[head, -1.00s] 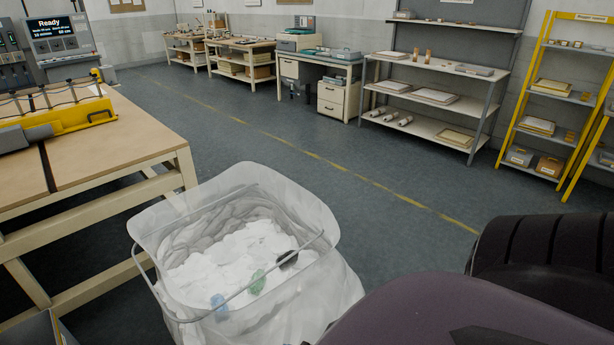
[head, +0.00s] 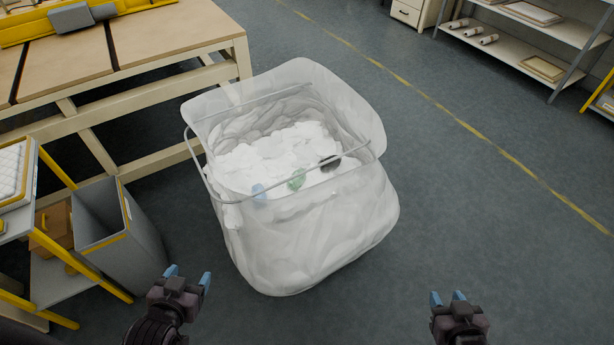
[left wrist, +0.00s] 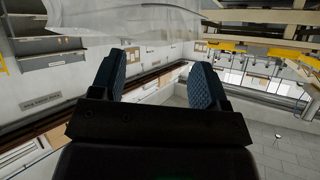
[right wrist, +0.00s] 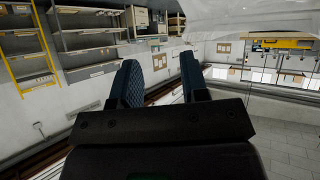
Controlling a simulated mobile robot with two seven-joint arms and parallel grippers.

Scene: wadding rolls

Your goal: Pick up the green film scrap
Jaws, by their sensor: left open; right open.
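The green film scrap (head: 297,180) lies on white wadding (head: 262,158) inside a translucent bag-like bin (head: 312,240) in the head view. A blue scrap (head: 258,191) lies to its left and a black piece (head: 330,163) to its right. My left gripper (head: 188,277) is open and empty, in front of the bin and to its left. My right gripper (head: 448,298) is open and empty, in front of the bin and to its right. The fingers of the left gripper (left wrist: 162,80) and of the right gripper (right wrist: 160,80) show apart in their wrist views.
A thin rail (head: 290,188) runs around the bin's mouth, passing close to the scraps. A workbench (head: 160,45) stands behind left. A grey waste bin (head: 125,235) and a yellow-edged shelf unit (head: 50,275) stand at left. The floor right of the bin is clear.

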